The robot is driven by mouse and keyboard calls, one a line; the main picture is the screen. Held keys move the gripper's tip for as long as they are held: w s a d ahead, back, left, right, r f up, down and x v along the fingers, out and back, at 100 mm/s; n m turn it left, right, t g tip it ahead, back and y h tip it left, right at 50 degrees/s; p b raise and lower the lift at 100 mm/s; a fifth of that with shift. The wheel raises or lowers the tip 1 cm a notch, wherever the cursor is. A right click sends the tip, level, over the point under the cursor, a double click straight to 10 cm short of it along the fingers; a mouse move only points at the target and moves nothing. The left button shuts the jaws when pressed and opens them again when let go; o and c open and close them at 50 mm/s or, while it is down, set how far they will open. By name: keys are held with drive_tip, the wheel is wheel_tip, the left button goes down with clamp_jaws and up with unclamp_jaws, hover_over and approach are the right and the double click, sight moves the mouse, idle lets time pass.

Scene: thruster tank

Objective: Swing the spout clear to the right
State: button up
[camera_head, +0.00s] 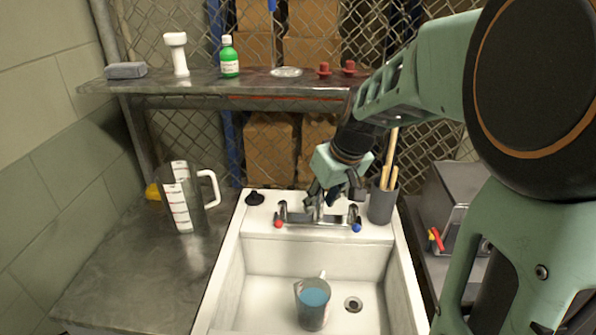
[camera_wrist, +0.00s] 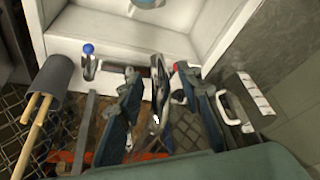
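The chrome faucet (camera_head: 318,217) sits on the back ledge of the white sink (camera_head: 255,262), with a red-marked handle (camera_head: 278,222) at left and a blue-marked handle (camera_head: 356,226) at right. My gripper (camera_head: 322,194) is over the middle of the faucet and hides part of the spout. In the wrist view, the spout (camera_wrist: 158,88) stands between the two open fingers of my gripper (camera_wrist: 157,80). There is a gap to each finger; contact is not clear. A jug with blue liquid (camera_head: 312,303) stands upright in the basin.
A dark holder (camera_head: 383,203) with wooden-handled tools stands close right of the faucet. A black stopper (camera_head: 255,198) lies on the ledge at left. A large measuring pitcher (camera_head: 183,200) stands on the left counter. A metal shelf (camera_head: 200,82) crosses behind, above the sink.

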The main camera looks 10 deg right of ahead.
drive_tip(key=shift+x, duration=0.8)
drive_tip(key=shift+r, duration=0.1)
clamp_jaws()
